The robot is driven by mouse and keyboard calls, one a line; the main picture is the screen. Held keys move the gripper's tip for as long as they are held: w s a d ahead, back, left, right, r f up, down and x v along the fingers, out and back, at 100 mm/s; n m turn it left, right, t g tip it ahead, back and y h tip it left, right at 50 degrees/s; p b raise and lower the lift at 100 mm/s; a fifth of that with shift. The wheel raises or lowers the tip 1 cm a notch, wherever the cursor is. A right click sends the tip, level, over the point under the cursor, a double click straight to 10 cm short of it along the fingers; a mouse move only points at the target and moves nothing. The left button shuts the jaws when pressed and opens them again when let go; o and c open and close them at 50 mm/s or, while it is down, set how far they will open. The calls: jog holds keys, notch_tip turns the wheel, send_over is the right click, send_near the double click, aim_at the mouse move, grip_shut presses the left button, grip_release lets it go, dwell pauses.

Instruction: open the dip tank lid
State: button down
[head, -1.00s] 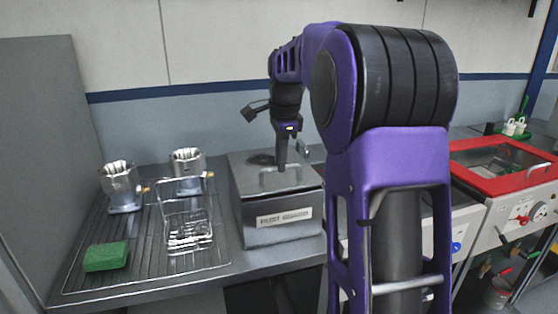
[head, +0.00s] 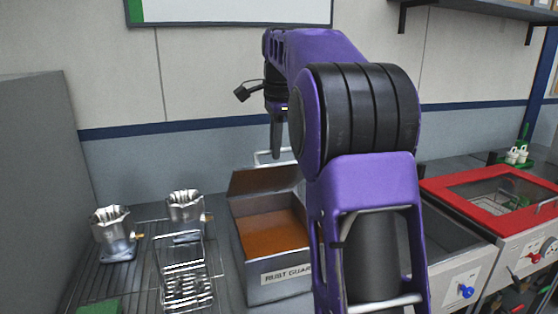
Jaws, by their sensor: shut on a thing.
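The dip tank (head: 262,291) is a grey metal box with a "RUST GUARD" label on its front. Brown-orange liquid (head: 272,232) shows inside it. Its lid (head: 262,180) is raised along the back and tilted up, with the right part hidden behind my arm. The lid's handle (head: 268,155) is a pale bar at the raised lid's top. My gripper (head: 276,153) points down at the handle and is shut on it. The fingertips are small and partly merge with the handle in the head view.
Left of the tank, a wire rack holds two machined housings (head: 113,232) (head: 186,214), a wire basket (head: 186,285) and a green block (head: 100,306). On the right stands a tank with a red-framed lid (head: 440,190). A shelf (head: 470,12) hangs at upper right.

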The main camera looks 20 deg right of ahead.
jog(key=w+r, duration=0.3)
jog(key=w, duration=0.3)
jog(key=shift+w+d, duration=0.2)
jog(key=shift+d, duration=0.05)
dwell(0.5)
jog(key=c, duration=0.9)
grip_release()
jog(key=shift+w, duration=0.3)
jog(key=shift+s+r, duration=0.15)
jog(key=shift+s, duration=0.15)
